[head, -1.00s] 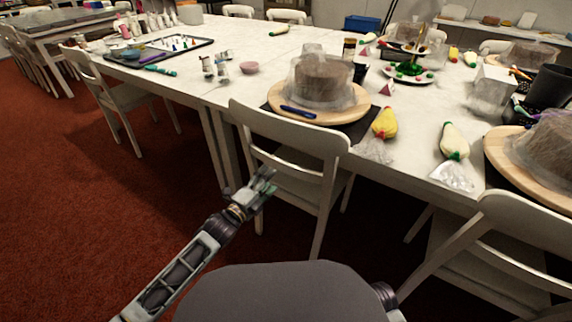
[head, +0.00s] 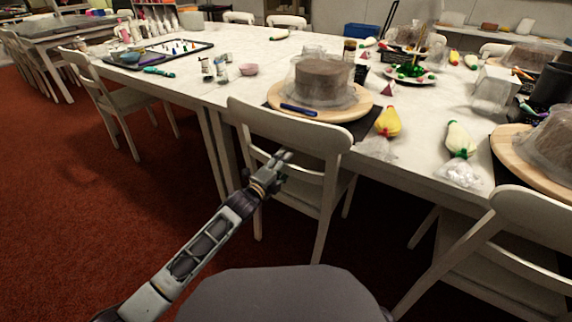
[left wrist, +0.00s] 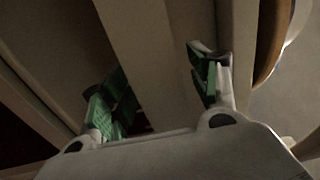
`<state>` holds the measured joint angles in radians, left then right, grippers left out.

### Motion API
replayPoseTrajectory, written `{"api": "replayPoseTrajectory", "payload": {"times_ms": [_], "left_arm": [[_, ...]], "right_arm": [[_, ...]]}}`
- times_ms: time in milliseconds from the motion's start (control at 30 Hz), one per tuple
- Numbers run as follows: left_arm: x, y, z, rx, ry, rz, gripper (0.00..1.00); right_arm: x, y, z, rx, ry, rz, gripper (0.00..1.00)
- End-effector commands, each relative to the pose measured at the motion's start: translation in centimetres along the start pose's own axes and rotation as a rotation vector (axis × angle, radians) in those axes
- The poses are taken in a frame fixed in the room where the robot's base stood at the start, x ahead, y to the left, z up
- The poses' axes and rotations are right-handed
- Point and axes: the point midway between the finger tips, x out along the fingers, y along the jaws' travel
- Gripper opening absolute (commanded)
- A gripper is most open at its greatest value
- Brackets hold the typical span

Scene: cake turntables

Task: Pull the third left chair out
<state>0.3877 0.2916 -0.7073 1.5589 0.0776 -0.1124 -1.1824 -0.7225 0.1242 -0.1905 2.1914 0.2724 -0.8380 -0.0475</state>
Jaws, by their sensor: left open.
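A white wooden chair (head: 290,128) stands at the near long side of the white table, its back facing me. My left gripper (head: 281,158) is at this chair's back, just below the top rail and near its left side. In the left wrist view the gripper (left wrist: 158,92) is open, its green-padded fingers apart. A pale bar (left wrist: 150,50), which looks like part of the chair, runs up between the fingers; contact with it cannot be told. My right gripper is out of view.
Another white chair (head: 525,235) stands close on the right, and one (head: 125,98) stands farther left. The table (head: 205,92) holds a covered cake (head: 322,80) on a wooden turntable and piping bags (head: 388,122). Red carpet (head: 95,215) is free at the left.

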Motion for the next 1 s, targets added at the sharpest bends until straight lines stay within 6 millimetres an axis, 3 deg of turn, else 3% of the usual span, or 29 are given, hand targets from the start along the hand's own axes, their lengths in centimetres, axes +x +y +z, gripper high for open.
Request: {"api": "replayPoseTrajectory", "payload": {"times_ms": [300, 733, 1000], "left_arm": [[2.6, 0.1, 0.1, 0.001, -0.001, 0.000, 0.61], [3.1, 0.0, 0.0, 0.001, 0.000, 0.000, 0.61], [3.0, 0.0, 0.0, 0.001, -0.001, 0.000, 0.27]], "right_arm": [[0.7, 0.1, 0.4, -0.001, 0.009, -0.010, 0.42], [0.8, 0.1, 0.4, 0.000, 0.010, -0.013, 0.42], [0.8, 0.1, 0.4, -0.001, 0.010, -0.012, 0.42]]}}
